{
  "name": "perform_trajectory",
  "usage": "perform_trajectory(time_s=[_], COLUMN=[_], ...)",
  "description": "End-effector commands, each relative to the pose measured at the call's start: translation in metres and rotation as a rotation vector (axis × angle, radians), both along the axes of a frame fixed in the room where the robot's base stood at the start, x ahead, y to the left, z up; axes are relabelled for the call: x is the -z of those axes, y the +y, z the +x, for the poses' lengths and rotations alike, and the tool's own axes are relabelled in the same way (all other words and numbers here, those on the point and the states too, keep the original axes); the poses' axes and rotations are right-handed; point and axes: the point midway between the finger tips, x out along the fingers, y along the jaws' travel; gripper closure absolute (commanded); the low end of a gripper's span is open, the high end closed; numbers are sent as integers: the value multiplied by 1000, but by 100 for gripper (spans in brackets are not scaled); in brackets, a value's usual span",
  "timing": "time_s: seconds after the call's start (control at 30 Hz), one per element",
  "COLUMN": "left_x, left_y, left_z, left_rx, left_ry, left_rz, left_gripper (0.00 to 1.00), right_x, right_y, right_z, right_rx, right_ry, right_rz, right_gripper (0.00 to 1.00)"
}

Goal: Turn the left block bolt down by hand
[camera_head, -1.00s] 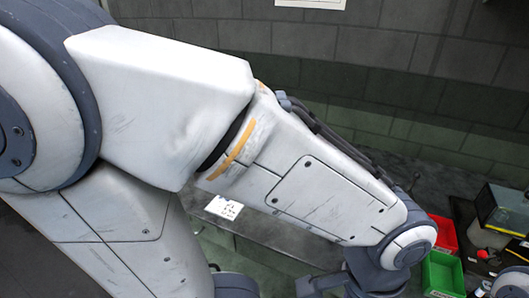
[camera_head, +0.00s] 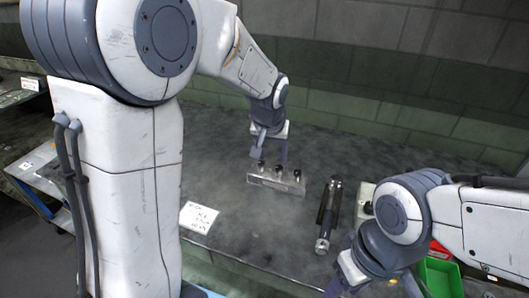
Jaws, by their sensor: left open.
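A metal block (camera_head: 275,184) lies on the dark bench in the middle of the head view. Three dark bolts stand up from its top. The left block bolt (camera_head: 261,168) is at the block's left end. My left gripper (camera_head: 269,155) is open and points down just above or behind the block's left half. I cannot tell whether it touches a bolt. My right gripper (camera_head: 343,285) is at the bottom, partly cut off by the picture edge and partly hidden by its own wrist; its jaws are unclear.
A dark tool with a metal end (camera_head: 328,215) lies right of the block, close to my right arm. A white label card (camera_head: 199,217) is at the bench's front edge. A green bin (camera_head: 440,278) is at the lower right. The bench left of the block is clear.

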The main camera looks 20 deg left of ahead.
Motion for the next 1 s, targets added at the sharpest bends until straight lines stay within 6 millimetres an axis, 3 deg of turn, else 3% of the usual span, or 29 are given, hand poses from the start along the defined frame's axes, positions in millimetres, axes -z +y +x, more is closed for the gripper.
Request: perform_trajectory(time_s=[0.03, 0.1, 0.2, 0.7, 1.0], left_x=[3, 5, 10, 85, 102], left_y=[22, 40, 51, 59, 61], left_z=[17, 31, 41, 71, 78], left_rx=[-58, -104, -133, -133, -132], left_ry=[-18, -39, -52, -51, -55], left_rz=[2, 5, 6, 7, 6], left_gripper=[40, 40, 40, 40, 40], right_x=[0, 1, 0, -6, -6], right_y=[0, 0, 0, 0, 0], right_z=[0, 0, 0, 0, 0], right_rx=[0, 0, 0, 0, 0], right_ry=[0, 0, 0, 0, 0], right_rz=[0, 0, 0, 0, 0], right_gripper=[50, 50, 50, 50, 50])
